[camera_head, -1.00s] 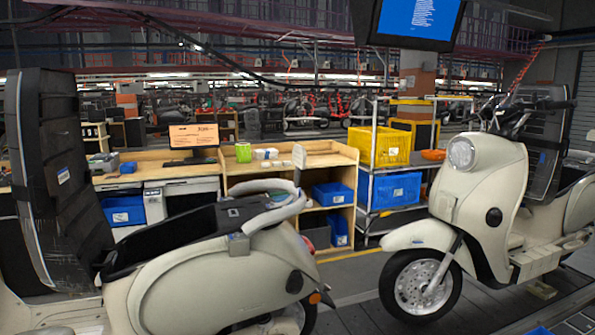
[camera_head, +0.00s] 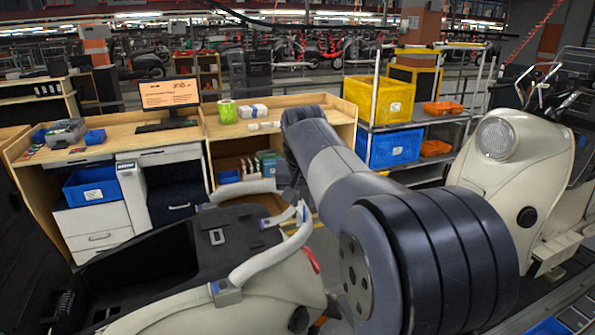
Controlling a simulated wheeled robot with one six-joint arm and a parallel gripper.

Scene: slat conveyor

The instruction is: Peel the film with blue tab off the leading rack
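The near scooter's pale rear rack (camera_head: 262,252) is a curved rail around the back of its open black seat compartment (camera_head: 165,258). A grey bracket with a bluish edge (camera_head: 226,292) sits at the rail's near side. A small pale and blue piece (camera_head: 301,213) shows at the rail's far right end; I cannot tell if it is the film's tab. My arm (camera_head: 340,165) reaches up from the lower right and bends down beyond the rack. My gripper (camera_head: 290,192) seems to be at its dark lower end by the rail, mostly hidden; its fingers are not clear.
A second cream scooter (camera_head: 520,180) stands at the right. Behind the rack is a wooden workbench (camera_head: 225,128) with a monitor (camera_head: 170,95). A shelf cart holds a yellow crate (camera_head: 380,100) and a blue crate (camera_head: 393,146). My arm blocks the view of the floor between the scooters.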

